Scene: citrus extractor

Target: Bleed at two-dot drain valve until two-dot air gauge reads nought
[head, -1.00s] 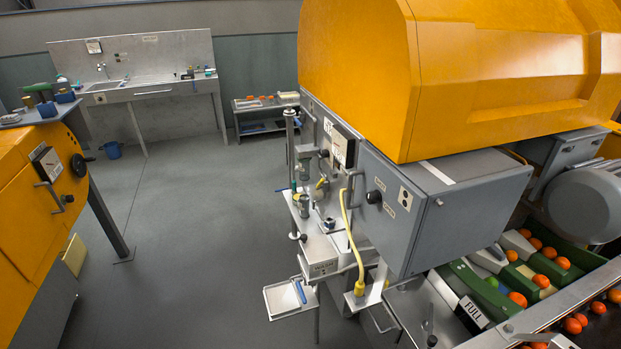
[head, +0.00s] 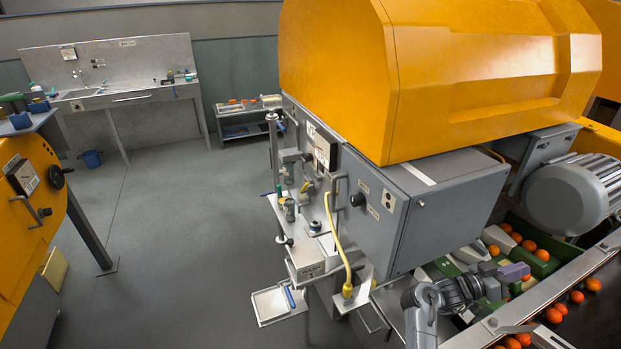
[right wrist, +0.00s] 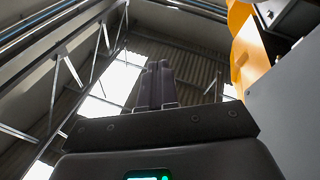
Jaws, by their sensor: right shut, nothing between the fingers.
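A plate with two black dots (head: 388,200) is on the grey cabinet (head: 430,215) under the orange hood. A black knob (head: 357,199) sits left of it. Valve-like fittings (head: 289,207) and pipework stand on the machine's left end; I cannot tell which is the two-dot drain valve. No readable gauge dial shows. My right gripper (head: 514,272) is shut and empty, low in front of the cabinet, over the fruit channels and apart from the fittings. In the right wrist view its fingers (right wrist: 158,85) are together, pointing toward the roof. My left gripper is out of view.
Oranges (head: 553,314) lie on the conveyor at lower right. Another orange machine (head: 30,210) stands at left, a sink bench (head: 130,97) behind. The floor between is clear.

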